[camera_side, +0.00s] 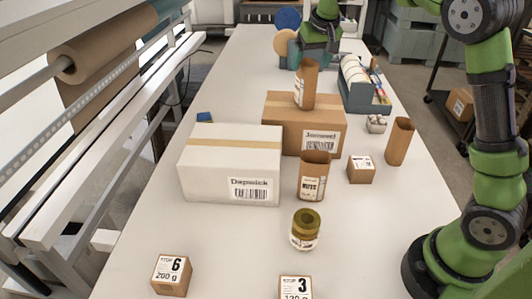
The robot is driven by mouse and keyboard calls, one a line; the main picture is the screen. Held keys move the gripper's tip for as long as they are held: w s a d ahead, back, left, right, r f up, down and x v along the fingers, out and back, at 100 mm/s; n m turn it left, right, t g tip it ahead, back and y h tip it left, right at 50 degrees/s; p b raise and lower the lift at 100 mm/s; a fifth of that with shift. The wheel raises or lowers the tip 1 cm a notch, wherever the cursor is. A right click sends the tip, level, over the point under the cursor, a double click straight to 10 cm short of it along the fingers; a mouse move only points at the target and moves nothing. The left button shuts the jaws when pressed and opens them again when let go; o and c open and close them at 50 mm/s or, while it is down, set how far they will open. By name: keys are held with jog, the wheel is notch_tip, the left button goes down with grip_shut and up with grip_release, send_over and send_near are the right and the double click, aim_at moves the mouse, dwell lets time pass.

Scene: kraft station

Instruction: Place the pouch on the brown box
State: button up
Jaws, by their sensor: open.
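The brown box (283,111) with a white barcode label stands in the middle of the table, beside a white box. A brown paper pouch (306,84) with a white label stands upright, its base appearing to rest on the brown box's top. Another labelled pouch (313,178) stands on the table in front of the brown box, and a plain brown pouch (399,143) stands to its right. My gripper (316,50) is open, above and behind the pouch on the box, apparently apart from it. Its fingertips are small and partly unclear.
The white box (230,165) stands left of the brown box. A small carton (361,169), a jar (305,230) and two numbered cartons (172,274) (295,287) are nearer the front.

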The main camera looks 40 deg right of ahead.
jog(key=v, duration=0.7)
jog(key=s+a+t+y, duration=0.25)
jog(key=s+a, duration=0.55)
jog(key=s, duration=0.6)
jog(key=s+a+f+y, duration=0.1)
jog(key=s+a+f, duration=0.4)
jog(key=s, duration=0.6)
notch_tip(320, 180, down, 2)
jog(key=shift+a+f, duration=0.15)
jog(key=shift+a, duration=0.05)
